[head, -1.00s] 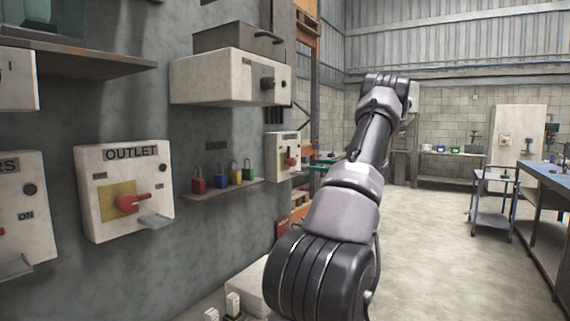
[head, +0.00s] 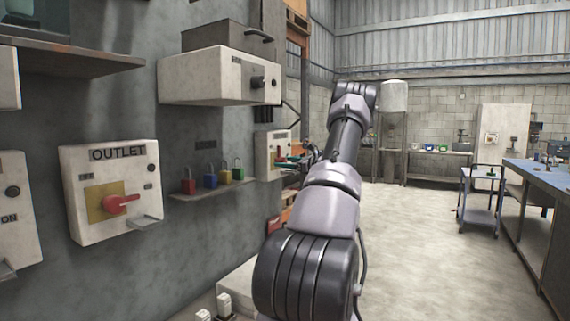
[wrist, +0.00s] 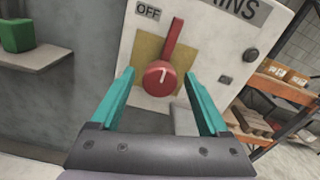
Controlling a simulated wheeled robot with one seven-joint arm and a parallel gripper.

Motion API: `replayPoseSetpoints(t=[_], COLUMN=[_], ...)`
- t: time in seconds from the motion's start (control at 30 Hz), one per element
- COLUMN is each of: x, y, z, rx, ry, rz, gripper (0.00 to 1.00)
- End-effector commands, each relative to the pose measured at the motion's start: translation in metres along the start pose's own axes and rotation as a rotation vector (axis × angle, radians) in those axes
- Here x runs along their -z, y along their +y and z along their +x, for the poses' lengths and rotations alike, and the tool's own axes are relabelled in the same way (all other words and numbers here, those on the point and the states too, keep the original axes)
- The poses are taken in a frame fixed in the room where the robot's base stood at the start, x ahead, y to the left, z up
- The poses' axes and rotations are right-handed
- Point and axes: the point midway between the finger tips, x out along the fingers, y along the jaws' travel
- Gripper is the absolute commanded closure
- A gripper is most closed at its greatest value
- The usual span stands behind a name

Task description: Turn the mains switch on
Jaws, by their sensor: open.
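The mains switch box (wrist: 215,55) fills the upper middle of the wrist view, its label partly cut off. Its red switch handle (wrist: 171,48) rises from a round hub on a yellow plate, its tip just right of the OFF label (wrist: 148,12). My gripper (wrist: 158,75) is open, with one teal finger on each side of the hub; contact cannot be told. In the head view the box (head: 263,158) hangs on the wall beyond the padlock shelf, and my gripper (head: 292,163) is at its front, partly covering the handle.
The OUTLET box (head: 148,166) with a red handle is on the wall at left. Several coloured padlocks (head: 210,178) stand on a small shelf. Open floor (head: 420,240) lies to the right.

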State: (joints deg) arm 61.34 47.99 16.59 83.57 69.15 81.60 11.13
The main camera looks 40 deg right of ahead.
Motion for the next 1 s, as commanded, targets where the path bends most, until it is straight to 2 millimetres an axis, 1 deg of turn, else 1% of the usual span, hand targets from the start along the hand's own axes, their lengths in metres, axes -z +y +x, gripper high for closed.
replayPoseSetpoints(t=[0.13, 0.17, 0.2, 0.27, 0.3, 0.33, 0.37, 0.67, 0.87, 1.0], x=[0.0000, 0.0000, 0.0001, 0.0000, 0.0000, 0.0000, 0.0000, -0.0001, 0.0000, 0.0001], y=[0.0001, 0.0001, 0.0002, 0.0002, 0.0002, 0.0002, 0.0002, 0.0005, 0.0008, 0.0010], z=[0.0000, -0.0001, -0.0001, -0.0001, -0.0001, -0.0001, -0.0002, 0.0002, 0.0002, 0.0002], rx=[0.000, 0.000, 0.000, 0.000, -0.001, -0.001, -0.001, -0.001, -0.002, -0.002], ry=[0.000, 0.000, 0.000, 0.000, 0.000, 0.000, 0.000, 0.000, 0.001, 0.002], rz=[0.000, 0.000, 0.000, 0.000, 0.000, 0.000, -0.001, 0.034, 0.137, 0.251], gripper=[0.21, 0.33, 0.48, 0.71, 0.86, 0.98, 1.00, 1.00, 1.00, 1.00])
